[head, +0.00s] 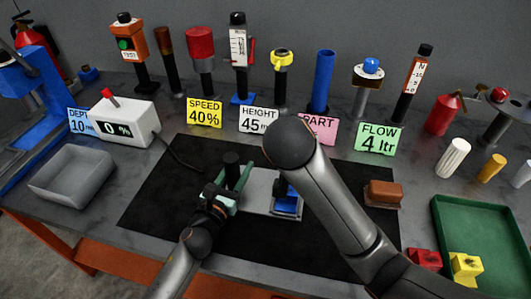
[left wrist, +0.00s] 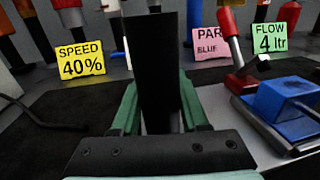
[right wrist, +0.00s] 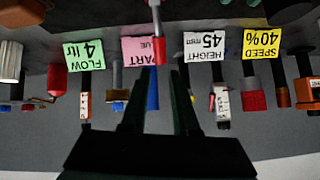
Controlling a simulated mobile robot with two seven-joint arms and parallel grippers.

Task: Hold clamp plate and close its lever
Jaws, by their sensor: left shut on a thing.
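The clamp plate is a light grey plate (head: 259,187) on the black mat. It carries a blue clamp (head: 287,203), which also shows in the left wrist view (left wrist: 285,105). The clamp's lever (left wrist: 237,54), grey and red, stands up at a tilt in the left wrist view. My left gripper (head: 226,184) is shut on the black post (head: 232,163) at the plate's left side; the post fills the middle of the left wrist view (left wrist: 154,70). My right gripper (right wrist: 155,85) has its fingers apart, with the lever (right wrist: 157,22) ahead of the gap. In the head view my right arm hides it.
A grey bin (head: 70,178) and a counter box (head: 122,121) stand at left. A brown block (head: 383,194) and a green tray (head: 480,212) are at right. Labelled stands and signs line the back. The mat's left part is clear.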

